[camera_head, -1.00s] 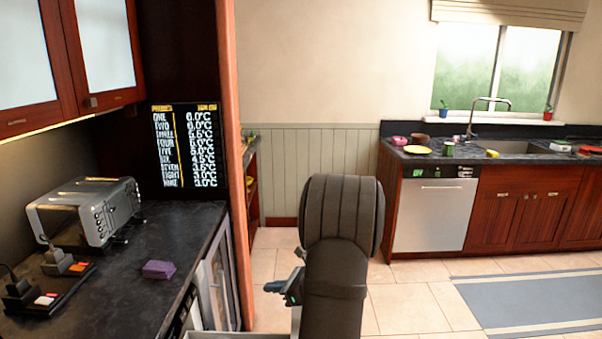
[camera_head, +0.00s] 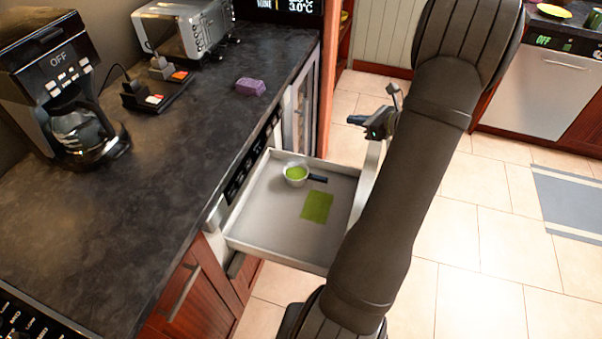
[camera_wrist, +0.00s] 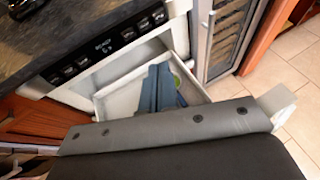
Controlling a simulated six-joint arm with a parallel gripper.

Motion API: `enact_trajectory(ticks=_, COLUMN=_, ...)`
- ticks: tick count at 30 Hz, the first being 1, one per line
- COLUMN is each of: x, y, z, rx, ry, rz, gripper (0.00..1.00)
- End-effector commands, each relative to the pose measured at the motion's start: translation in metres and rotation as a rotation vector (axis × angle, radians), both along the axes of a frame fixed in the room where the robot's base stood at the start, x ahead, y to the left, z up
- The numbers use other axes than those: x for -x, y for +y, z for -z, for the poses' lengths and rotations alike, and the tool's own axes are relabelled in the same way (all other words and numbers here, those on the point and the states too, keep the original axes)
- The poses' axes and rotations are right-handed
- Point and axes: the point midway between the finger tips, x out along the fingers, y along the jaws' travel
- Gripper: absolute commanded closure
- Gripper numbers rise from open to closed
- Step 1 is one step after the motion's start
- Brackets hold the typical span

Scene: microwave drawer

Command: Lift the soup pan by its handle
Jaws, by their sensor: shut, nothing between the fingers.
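The soup pan (camera_head: 287,180) is a small pale pan with green contents and a short dark handle (camera_head: 319,179) pointing right. It sits upright in the open microwave drawer (camera_head: 262,247), near its back left corner in the head view. My gripper (camera_head: 358,119) is beyond the drawer's far right corner in the head view, apart from the pan and handle, shut and empty. In the wrist view its blue fingers (camera_wrist: 160,90) lie together across the drawer (camera_wrist: 122,98). They hide much of the drawer there, and I cannot make out the pan.
A green square (camera_head: 317,206) lies flat in the drawer near the pan. The drawer's raised walls surround both. The dark counter (camera_head: 190,150) at left holds a coffee maker (camera_head: 75,110), a toaster (camera_head: 188,28) and a purple block (camera_head: 251,86). Open tiled floor lies right.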

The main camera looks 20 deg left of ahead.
Motion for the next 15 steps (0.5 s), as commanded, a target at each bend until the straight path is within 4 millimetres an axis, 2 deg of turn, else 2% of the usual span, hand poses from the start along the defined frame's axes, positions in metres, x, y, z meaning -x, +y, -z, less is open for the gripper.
enact_trajectory(ticks=12, x=0.0000, y=0.0000, z=0.0000, rx=0.000, ry=0.000, rz=0.000, gripper=1.00)
enact_trajectory(ticks=13, x=0.0000, y=0.0000, z=0.0000, rx=0.000, ry=0.000, rz=0.000, gripper=0.98)
enact_trajectory(ticks=15, x=0.0000, y=0.0000, z=0.0000, rx=0.000, ry=0.000, rz=0.000, gripper=0.84)
